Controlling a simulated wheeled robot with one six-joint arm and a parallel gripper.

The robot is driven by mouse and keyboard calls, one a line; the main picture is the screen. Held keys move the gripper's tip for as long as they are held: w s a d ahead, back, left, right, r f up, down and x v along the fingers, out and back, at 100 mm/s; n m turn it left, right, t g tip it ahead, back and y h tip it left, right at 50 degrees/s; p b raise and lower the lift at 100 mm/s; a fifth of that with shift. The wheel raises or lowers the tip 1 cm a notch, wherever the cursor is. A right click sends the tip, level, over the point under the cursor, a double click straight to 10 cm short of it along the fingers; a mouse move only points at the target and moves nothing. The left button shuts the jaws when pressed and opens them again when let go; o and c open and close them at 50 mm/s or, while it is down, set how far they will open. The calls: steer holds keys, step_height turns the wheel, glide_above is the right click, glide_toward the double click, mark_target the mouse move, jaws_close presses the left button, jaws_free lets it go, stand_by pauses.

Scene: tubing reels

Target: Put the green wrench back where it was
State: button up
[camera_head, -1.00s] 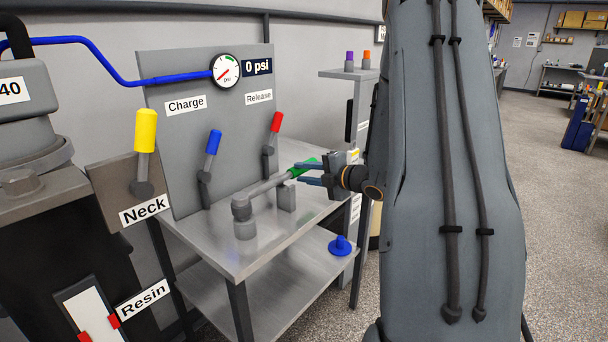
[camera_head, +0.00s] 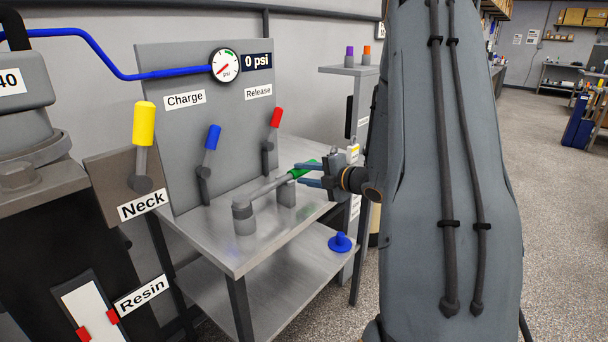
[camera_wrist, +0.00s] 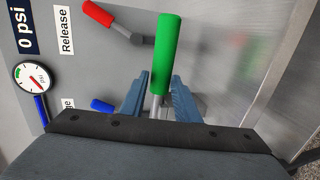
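The green wrench has a grey shaft and a green handle (camera_head: 303,170). In the head view it lies above the steel table, its grey head (camera_head: 241,208) at the left post and its shaft by the right post (camera_head: 286,194). It seems to rest there. My gripper (camera_head: 298,174) comes from the right, its blue fingers on either side of the handle end. In the wrist view the handle (camera_wrist: 165,55) stands between my fingers (camera_wrist: 160,88), with narrow gaps beside the grey shaft. The fingers look open; contact with the handle is hard to judge.
The panel (camera_head: 175,130) behind the wrench carries a blue lever (camera_head: 211,145), a red lever (camera_head: 273,125) and a gauge (camera_head: 225,66) reading 0 psi. A yellow lever (camera_head: 143,125) stands at left.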

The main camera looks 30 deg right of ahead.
steer(key=o, duration=0.3)
steer(key=shift+r, duration=0.15)
steer(key=shift+r+p, duration=0.25)
steer(key=shift+p, duration=0.05)
steer(key=r+b+v, duration=0.1)
steer(key=b+v, duration=0.1)
steer(key=v, duration=1)
steer(key=a+f+m+g+h, duration=0.1)
steer(key=a+f+m+h, duration=0.1)
steer(key=m, duration=0.1)
steer(key=w+a+f+m+g+h, duration=0.1)
steer(key=a+f+m+g+h, duration=0.1)
steer(key=a+m, duration=0.1)
steer(key=w+a+f+m+g+h, duration=0.1)
steer(key=a+f+m+g, duration=0.1)
steer(key=m, duration=0.3)
steer(key=shift+w+a+f+h, duration=0.25)
steer(key=shift+a+f+h, duration=0.15)
steer(key=shift+a, duration=0.2)
steer(key=s+a+f+m+g, duration=0.2)
steer(key=s+a+m+g, duration=0.2)
steer(key=s+a, duration=0.5)
steer(key=s+a+f+m+g+y, duration=0.1)
steer(key=s+a+m+g, duration=0.4)
steer(key=s+a, duration=0.5)
steer(key=shift+s+f+m, duration=0.2)
steer(key=shift+f+m, duration=0.5)
